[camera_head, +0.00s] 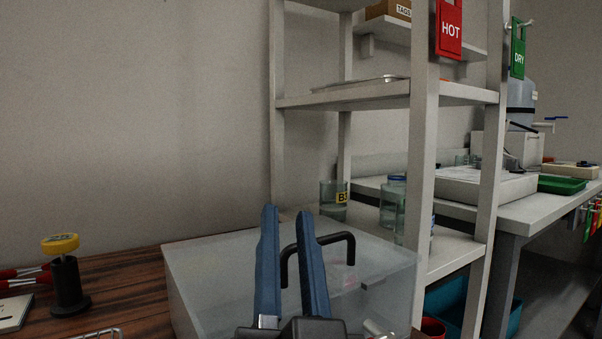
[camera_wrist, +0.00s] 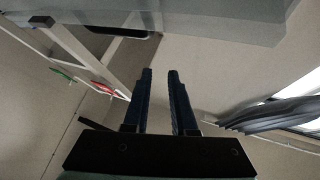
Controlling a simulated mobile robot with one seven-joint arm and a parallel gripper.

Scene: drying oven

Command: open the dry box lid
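The dry box (camera_head: 200,285) is a pale translucent box at the bottom centre of the head view. Its lid looks closed, with a black bar handle (camera_head: 335,238) standing up from it. My gripper (camera_head: 287,212) has two blue fingers pointing up in the picture, with a gap between them. The fingers overlap the handle and hide part of it; one handle leg shows in the gap. I cannot tell whether they touch it. In the wrist view my gripper (camera_wrist: 159,72) shows an empty gap, and a grey translucent surface (camera_wrist: 225,18) lies beyond the fingertips.
A black holder with a yellow top (camera_head: 61,243) stands on the wooden table (camera_head: 125,270) at left. The wall behind is bare.

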